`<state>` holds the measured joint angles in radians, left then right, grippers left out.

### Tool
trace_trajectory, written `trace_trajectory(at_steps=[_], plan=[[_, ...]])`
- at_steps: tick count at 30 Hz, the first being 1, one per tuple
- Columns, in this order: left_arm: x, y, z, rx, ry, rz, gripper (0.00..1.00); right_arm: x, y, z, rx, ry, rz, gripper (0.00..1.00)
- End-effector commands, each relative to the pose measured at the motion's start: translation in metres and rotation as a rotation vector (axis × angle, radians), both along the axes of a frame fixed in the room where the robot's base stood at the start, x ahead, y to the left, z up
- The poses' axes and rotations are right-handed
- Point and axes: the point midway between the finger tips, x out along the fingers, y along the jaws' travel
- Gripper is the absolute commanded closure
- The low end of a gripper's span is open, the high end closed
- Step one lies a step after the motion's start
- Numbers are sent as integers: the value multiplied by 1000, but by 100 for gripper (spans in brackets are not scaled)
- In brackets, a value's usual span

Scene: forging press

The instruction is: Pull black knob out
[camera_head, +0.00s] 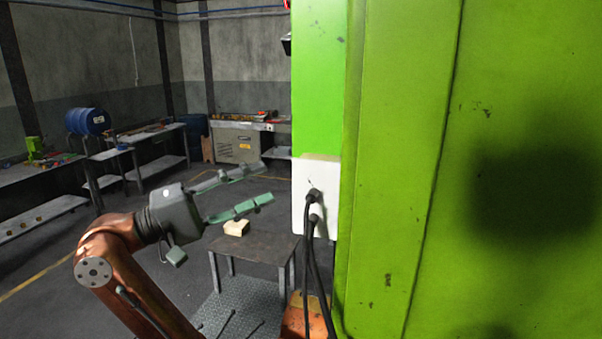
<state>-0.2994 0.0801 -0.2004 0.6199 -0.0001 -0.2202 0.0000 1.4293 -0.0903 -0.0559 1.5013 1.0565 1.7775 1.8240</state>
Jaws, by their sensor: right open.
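My right gripper (264,183) is open and empty, its two green-grey fingers pointing right toward a white panel (301,180). In the picture its fingertips lie a little left of the panel; the distance in depth I cannot tell. The panel is on the edge of a large green machine (400,170). Two black round-ended fittings (314,195) with black cables hanging down sit on the panel. I cannot make out a separate black knob for certain. My left gripper is not in view.
The green machine fills the right side. A low metal table (255,247) with a pale block (236,228) stands below the gripper. Workbenches (130,150) and a blue barrel (88,121) stand at the back left. Open floor lies at the left.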

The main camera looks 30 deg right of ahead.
Motion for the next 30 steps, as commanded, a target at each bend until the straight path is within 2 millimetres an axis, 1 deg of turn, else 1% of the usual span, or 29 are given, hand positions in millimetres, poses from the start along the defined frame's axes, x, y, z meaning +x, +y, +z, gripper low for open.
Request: trace_trajectory(at_steps=[1,5,7,15,18,24,30], plan=[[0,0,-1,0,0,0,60,1,-1,5,25,-20,30,58],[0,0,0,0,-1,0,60,4,-7,10,56,-39,64,58],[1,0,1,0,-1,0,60,3,-14,11,58,-41,66,58],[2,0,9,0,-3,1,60,-1,-56,17,55,-41,63,58],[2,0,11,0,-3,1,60,-2,-68,19,54,-40,62,58],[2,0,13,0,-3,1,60,-3,-79,20,53,-39,64,58],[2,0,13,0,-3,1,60,-3,-80,20,53,-38,64,58]])
